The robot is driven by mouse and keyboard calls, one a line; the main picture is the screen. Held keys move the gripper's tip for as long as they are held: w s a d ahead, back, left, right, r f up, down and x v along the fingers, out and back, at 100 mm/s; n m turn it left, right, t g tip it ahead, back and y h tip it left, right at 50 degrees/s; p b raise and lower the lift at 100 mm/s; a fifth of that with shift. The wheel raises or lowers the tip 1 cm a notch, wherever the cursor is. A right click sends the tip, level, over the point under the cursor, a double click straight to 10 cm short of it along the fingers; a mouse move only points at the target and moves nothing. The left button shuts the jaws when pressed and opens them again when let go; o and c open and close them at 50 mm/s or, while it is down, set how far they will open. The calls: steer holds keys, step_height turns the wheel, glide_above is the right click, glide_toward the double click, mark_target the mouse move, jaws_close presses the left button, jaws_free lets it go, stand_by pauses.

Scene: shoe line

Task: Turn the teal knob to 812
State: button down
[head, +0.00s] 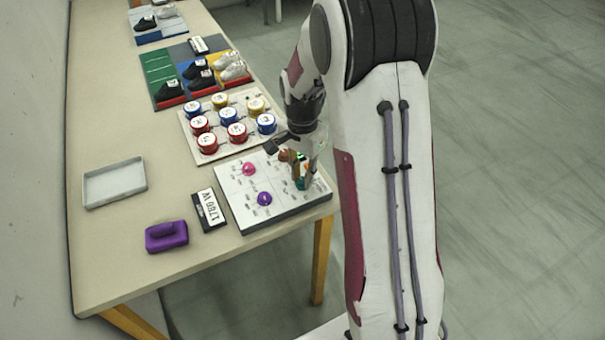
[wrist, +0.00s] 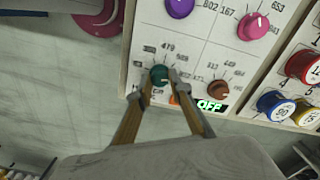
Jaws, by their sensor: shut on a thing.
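The teal knob (wrist: 159,75) sits on the white panel (wrist: 146,35), at its lower left corner in the wrist view. My gripper (wrist: 160,84) is shut on the knob, one finger on each side of it. The exact pointer direction is too small to tell. In the head view my gripper (head: 299,170) comes down over the panel's right side and hides part of the knob.
The panel also carries a purple knob (wrist: 179,6), a pink knob (wrist: 253,26) and a brown knob (wrist: 219,90). A green OFF display (wrist: 211,105) is beside the brown one. A label block (head: 209,210), purple object (head: 167,237) and grey tray (head: 114,184) lie left.

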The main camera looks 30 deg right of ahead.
mark_target(303, 180)
steer(key=c, duration=1.8)
jaws_free()
steer(key=shift+c, duration=0.2)
steer(key=shift+r, duration=0.15)
steer(key=shift+r, duration=3.65)
